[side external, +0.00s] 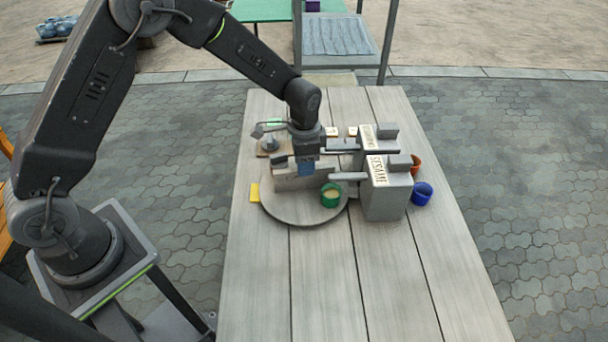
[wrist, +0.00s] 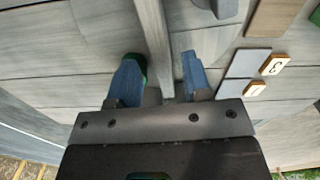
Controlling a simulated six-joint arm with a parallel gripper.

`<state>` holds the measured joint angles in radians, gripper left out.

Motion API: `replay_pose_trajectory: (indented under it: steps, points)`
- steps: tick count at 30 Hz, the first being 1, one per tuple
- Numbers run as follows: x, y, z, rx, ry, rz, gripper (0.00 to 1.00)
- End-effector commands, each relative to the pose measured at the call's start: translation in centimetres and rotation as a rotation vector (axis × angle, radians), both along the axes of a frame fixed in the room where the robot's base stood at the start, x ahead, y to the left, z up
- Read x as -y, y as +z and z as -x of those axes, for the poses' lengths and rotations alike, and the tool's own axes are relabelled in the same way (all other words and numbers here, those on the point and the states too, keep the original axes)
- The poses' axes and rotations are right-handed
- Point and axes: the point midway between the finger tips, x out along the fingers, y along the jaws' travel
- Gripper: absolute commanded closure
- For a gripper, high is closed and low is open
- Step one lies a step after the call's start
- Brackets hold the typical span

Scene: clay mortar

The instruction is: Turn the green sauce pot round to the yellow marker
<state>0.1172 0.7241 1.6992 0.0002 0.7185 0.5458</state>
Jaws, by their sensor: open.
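The green sauce pot (side external: 331,194) stands on a round grey turntable (side external: 292,217), at its right side near the block labelled SESAME. The yellow marker (side external: 254,193) lies at the turntable's left edge. My gripper (side external: 306,169) is over the turntable, behind and left of the pot, beside a grey upright bar (side external: 285,183). In the wrist view my gripper (wrist: 160,76) is open, with blue fingertips on either side of the bar (wrist: 154,35). A sliver of the green pot (wrist: 138,60) shows behind the left finger. Whether the fingers touch the bar I cannot tell.
The grey SESAME block (side external: 385,195) and a second labelled block (side external: 378,138) stand right of the turntable, with arms reaching toward it. A blue pot (side external: 422,194) and an orange pot (side external: 416,164) are beyond them. The table's near part is clear.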

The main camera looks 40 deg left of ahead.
Motion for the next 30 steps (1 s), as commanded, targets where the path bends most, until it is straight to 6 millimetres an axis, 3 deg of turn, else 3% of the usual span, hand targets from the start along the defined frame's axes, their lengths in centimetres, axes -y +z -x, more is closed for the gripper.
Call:
replay_pose_trajectory:
  steps: [3,9,21,30]
  points:
    - [0.0,-2.4,0.1,-0.004,0.0,0.0,0.55]
    - [0.0,-4.7,0.0,-0.001,0.001,-0.001,0.55]
    - [0.0,-5.5,0.0,0.0,0.001,0.0,0.55]
    - [0.0,-5.4,0.0,0.0,0.001,0.0,0.83]
